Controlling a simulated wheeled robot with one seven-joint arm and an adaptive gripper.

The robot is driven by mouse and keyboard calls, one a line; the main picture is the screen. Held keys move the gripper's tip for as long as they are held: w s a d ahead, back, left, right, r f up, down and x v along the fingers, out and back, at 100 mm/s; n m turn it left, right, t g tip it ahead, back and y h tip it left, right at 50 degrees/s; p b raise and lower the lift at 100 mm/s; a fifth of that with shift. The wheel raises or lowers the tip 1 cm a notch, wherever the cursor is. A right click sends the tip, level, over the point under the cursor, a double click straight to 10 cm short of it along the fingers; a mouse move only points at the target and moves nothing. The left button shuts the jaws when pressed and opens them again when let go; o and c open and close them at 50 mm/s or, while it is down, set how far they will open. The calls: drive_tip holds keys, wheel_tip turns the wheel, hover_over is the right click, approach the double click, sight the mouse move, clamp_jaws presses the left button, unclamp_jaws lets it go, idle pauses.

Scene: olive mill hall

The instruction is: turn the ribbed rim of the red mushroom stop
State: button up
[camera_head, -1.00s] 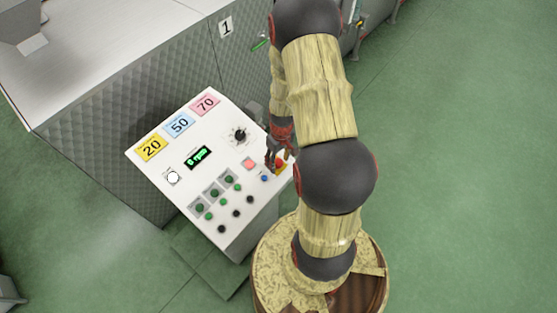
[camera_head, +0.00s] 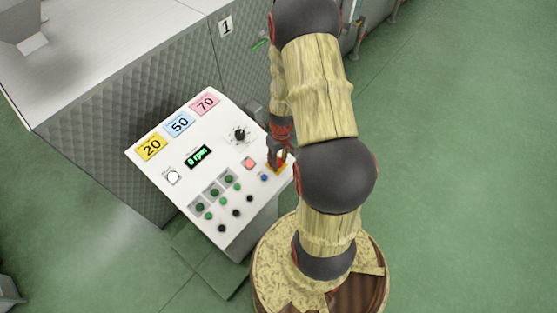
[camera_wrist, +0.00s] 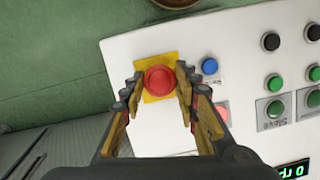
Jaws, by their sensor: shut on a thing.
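The red mushroom stop (camera_wrist: 160,79) is a round red button on a yellow square plate (camera_wrist: 170,60), near one edge of the white control panel (camera_wrist: 130,55). My gripper (camera_wrist: 158,82) has one finger on each side of the red head and is shut on its rim. The ribs of the rim are too small to make out. In the head view my gripper (camera_head: 278,156) is at the right edge of the panel (camera_head: 160,190), and its fingers largely hide the stop. A bit of yellow plate (camera_head: 281,169) shows there.
A blue button (camera_wrist: 209,66) sits close beside the stop. A grey machine (camera_head: 120,100) stands behind. Green floor is open to the right.

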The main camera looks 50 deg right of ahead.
drive_tip(key=shift+m+b, duration=0.3)
drive_tip(key=shift+b, duration=0.1)
drive_tip(key=m+b, duration=0.2)
drive_tip(key=shift+d+f+m+y+b, duration=0.1)
drive_tip(key=shift+f+m+y+b, duration=0.05)
drive_tip(key=shift+m+y+b, duration=0.2)
drive_tip(key=shift+m+t+y+b, duration=0.3)
drive_tip(key=shift+m+b, duration=0.5)
drive_tip(key=shift+m, duration=0.4)
drive_tip(key=shift+m+t+y+b, duration=0.2)
drive_tip(key=shift+m+y+b, duration=0.15)
drive_tip(key=shift+m+b, duration=0.65)
drive_tip(key=shift+m, duration=0.25)
drive_tip(key=o, duration=1.1)
drive_tip(key=shift+o, duration=0.2)
drive_tip(key=shift+r, duration=0.25)
drive_tip(key=v, duration=1.1)
drive_tip(key=shift+d+r, duration=0.15)
drive_tip(key=shift+r, duration=0.2)
drive_tip(key=shift+s, duration=0.1)
